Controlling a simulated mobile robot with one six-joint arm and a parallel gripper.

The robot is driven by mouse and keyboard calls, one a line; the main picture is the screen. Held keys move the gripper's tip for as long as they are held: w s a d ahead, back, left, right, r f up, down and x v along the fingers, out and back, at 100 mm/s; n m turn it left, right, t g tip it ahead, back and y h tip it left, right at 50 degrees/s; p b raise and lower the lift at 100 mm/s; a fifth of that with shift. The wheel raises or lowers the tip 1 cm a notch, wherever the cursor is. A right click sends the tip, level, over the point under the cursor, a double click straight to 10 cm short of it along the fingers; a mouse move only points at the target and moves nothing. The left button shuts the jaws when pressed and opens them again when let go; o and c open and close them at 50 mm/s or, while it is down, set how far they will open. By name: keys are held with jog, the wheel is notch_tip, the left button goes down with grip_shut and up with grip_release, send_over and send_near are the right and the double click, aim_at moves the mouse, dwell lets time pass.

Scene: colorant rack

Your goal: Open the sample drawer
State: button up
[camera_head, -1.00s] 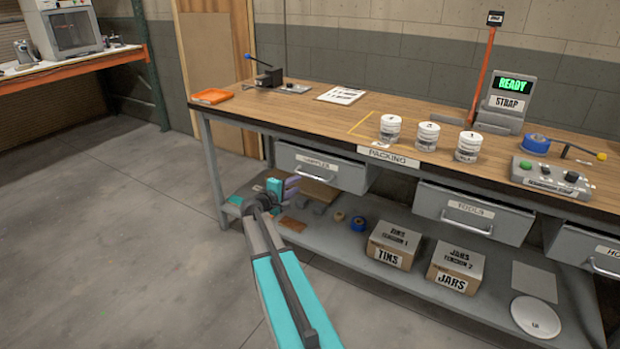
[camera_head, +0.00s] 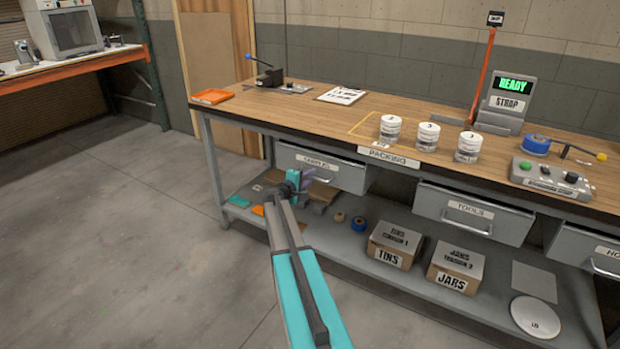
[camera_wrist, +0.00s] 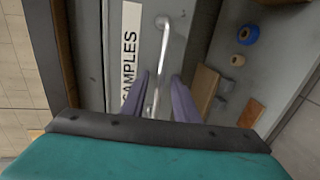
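The samples drawer (camera_head: 345,176) is a grey drawer under the left part of the packing bench, and its front sits flush beneath the bench top. In the wrist view its SAMPLES label (camera_wrist: 131,55) and metal bar handle (camera_wrist: 163,60) run up the picture. My gripper (camera_head: 305,180) is in front of the drawer and partly covers the handle in the head view. In the wrist view my gripper (camera_wrist: 160,95) has its two purple fingers apart, one on each side of the handle's lower part. I cannot tell whether either finger touches it.
The tools drawer (camera_head: 470,215) is to the right. The lower shelf (camera_head: 340,240) holds a tins box (camera_head: 390,246), a jars box (camera_head: 455,268) and blue tape (camera_head: 358,224). White tubs (camera_head: 468,147) stand on the bench top (camera_head: 290,108). The floor (camera_head: 130,240) at left is clear.

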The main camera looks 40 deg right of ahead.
jog(key=shift+w+d+f, duration=0.1)
jog(key=shift+d, duration=0.35)
jog(key=shift+c, duration=0.5)
grip_shut()
